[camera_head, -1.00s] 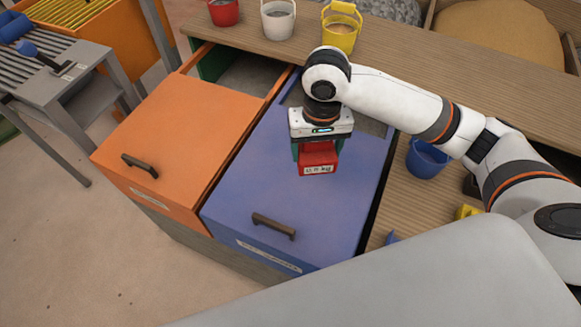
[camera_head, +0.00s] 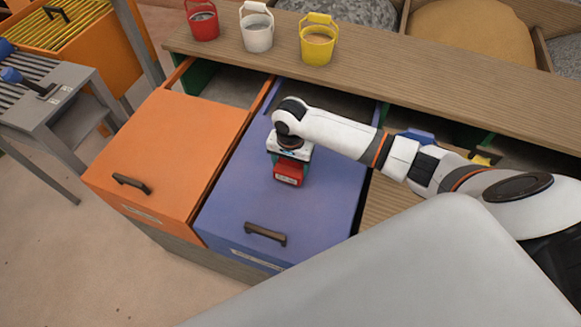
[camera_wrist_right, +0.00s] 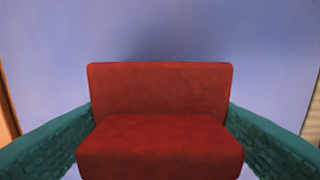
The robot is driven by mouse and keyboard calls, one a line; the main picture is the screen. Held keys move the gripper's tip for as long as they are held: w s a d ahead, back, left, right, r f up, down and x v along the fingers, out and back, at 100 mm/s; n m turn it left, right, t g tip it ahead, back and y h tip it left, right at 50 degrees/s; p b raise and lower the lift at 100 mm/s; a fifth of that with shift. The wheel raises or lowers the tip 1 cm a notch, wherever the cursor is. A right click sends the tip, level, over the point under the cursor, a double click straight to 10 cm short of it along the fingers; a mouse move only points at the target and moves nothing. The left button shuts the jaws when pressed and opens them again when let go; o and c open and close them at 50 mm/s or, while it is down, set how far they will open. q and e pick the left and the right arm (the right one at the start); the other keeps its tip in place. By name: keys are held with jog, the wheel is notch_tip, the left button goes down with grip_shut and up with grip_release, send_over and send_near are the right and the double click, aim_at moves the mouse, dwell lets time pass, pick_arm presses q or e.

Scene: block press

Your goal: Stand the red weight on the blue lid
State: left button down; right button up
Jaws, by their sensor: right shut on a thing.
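The red weight (camera_head: 289,175) is a small block with a pale label on its front, over the middle of the blue lid (camera_head: 240,205). My right gripper (camera_head: 288,167) is shut on the red weight. In the right wrist view, the red weight (camera_wrist_right: 160,120) sits between the two teal fingers (camera_wrist_right: 160,140), with the blue lid (camera_wrist_right: 50,50) filling the background. The weight looks upright and on or just above the lid; I cannot tell whether it touches. My left gripper is not in view.
An orange lid (camera_head: 165,150) with a dark handle lies left of the blue one. A red bucket (camera_head: 203,22), a white bucket (camera_head: 257,30) and a yellow bucket (camera_head: 318,42) stand on the wooden ledge behind. A blue bucket (camera_head: 418,137) is partly hidden behind my right arm.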

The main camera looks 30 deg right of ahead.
jog(key=shift+f, duration=1.1)
jog(key=shift+f, duration=0.15)
jog(key=o, duration=1.4)
notch_tip(320, 180, up, 12)
jog(key=shift+r, duration=0.15)
jog(key=shift+s+a, duration=0.1)
